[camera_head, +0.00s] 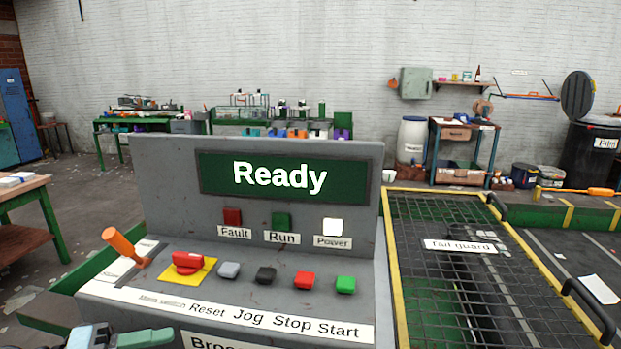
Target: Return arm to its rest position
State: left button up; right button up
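Part of my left gripper (118,338) shows at the bottom left edge of the head view, grey with a green finger-like part. It is just in front of the grey control console (150,180), low and near its front left corner. Most of it is cut off by the frame, so I cannot tell whether its fingers are apart or holding anything. My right gripper is not in view.
The console has a lit "Ready" screen (280,174), an orange-handled lever (122,245), a red switch (187,262) and several buttons, including a green one (346,285). A yellow-framed mesh guard (450,290) lies right of it. A wooden table (28,195) stands left.

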pick_arm(q)
jog(key=s+f+n+t+y+p, duration=0.15)
jog(key=f+n+t+y, duration=0.25)
jog(key=f+n, duration=0.55)
jog(key=s+f+n+t+y+b, duration=0.1)
jog(key=s+f+n+t+y, duration=0.3)
jog(key=f+n, duration=0.55)
jog(key=s+d+f+n+g+y, duration=0.2)
jog(key=s+f+n, duration=0.3)
jog(key=s+f, duration=0.3)
jog(key=s+d+f+n+g+y+p, duration=0.1)
jog(key=s+d+f+n+g, duration=0.3)
jog(key=s+f, duration=0.4)
jog(key=shift+s+f+n+g+y, duration=0.15)
jog(key=shift+s+n+g+y, duration=0.45)
jog(key=shift+s+y, duration=0.45)
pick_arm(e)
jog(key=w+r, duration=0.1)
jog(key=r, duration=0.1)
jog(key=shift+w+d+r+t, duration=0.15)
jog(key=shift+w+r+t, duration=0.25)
pick_arm(q)
jog(key=shift+s, duration=0.1)
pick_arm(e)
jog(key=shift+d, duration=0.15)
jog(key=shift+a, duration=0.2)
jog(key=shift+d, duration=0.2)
